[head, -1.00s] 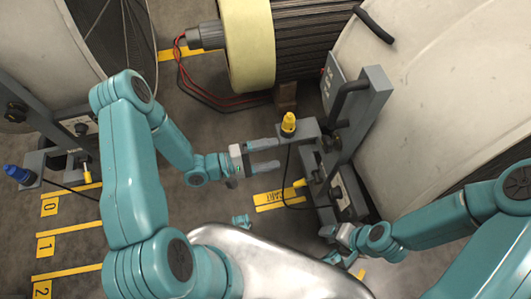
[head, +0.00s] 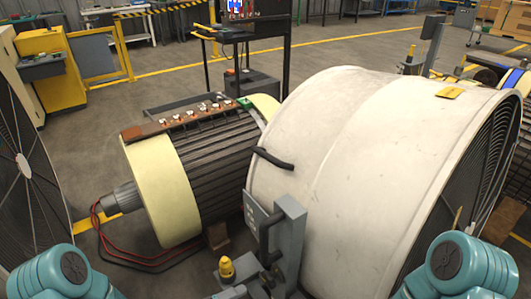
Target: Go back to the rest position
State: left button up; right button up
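Neither of my grippers shows in the head view now. Only a teal joint of my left arm at the lower left and one of my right arm at the lower right are visible. The rotor (head: 215,165), with dark ribs and cream end bands, lies in front of me beside a large white round housing (head: 345,165). A grey bracket (head: 288,240) stands at the housing's near side. A yellow-topped plug (head: 226,268) sits upright at its left, near the bottom edge.
A large fan-like disc (head: 25,170) stands at the left edge. Red and black cables (head: 130,257) run on the floor below the rotor. Behind are a yellow cabinet (head: 50,70) and a dark stand (head: 245,60). Open grey floor (head: 370,50) lies at the back right.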

pick_arm(q)
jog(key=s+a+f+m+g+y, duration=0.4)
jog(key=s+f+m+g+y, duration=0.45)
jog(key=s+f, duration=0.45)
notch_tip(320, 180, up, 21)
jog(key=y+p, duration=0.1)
jog(key=p, duration=1.9)
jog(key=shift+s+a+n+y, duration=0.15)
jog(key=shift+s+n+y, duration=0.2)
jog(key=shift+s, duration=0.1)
